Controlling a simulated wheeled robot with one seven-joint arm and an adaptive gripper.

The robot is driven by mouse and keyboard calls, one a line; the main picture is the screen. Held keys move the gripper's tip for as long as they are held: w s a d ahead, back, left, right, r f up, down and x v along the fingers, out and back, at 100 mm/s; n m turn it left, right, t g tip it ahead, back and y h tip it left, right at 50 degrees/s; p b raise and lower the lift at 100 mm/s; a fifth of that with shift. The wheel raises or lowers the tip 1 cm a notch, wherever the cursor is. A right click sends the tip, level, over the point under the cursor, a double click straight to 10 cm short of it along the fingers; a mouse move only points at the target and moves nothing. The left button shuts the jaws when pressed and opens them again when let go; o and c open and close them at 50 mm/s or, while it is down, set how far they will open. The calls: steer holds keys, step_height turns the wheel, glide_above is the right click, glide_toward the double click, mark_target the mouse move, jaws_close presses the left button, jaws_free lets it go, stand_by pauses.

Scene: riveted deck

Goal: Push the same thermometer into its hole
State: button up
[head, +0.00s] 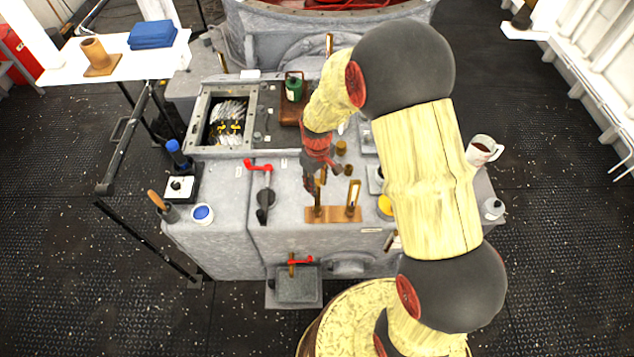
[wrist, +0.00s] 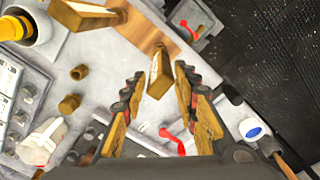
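A wooden rack (head: 335,214) lies on the grey machine top, and it shows at the top of the wrist view (wrist: 150,30). Two brass-cased thermometers stand at it. The left thermometer (head: 317,198) is right under my gripper (head: 315,183). In the wrist view this thermometer (wrist: 160,75) shows between the fingertips of my gripper (wrist: 158,73), with a gap visible on each side. My fingers are apart. The right thermometer (head: 353,196) stands clear of my gripper. How deep either thermometer sits and the holes themselves are hidden.
Red-handled levers (head: 264,190) stand left of the rack. A yellow-topped container (head: 385,205) is close on its right. An open bay (head: 228,120), a green can (head: 294,87) and a mug (head: 483,150) are further off. My arm covers the right part of the machine top.

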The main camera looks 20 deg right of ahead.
steer(key=o, duration=0.5)
steer(key=shift+c, duration=0.2)
step_height(320, 180, up, 12)
stand_by(0.4)
stand_by(0.4)
steer(key=s+r+m+t+b, duration=0.2)
steer(key=s+r, duration=0.6)
steer(key=s, duration=0.3)
steer(key=s+r+m+t+b, duration=0.2)
steer(key=s+r, duration=0.5)
steer(key=s, duration=0.4)
steer(key=shift+r+m+t+b, duration=0.4)
steer(key=shift+m+t, duration=0.1)
steer(key=shift+t, duration=0.3)
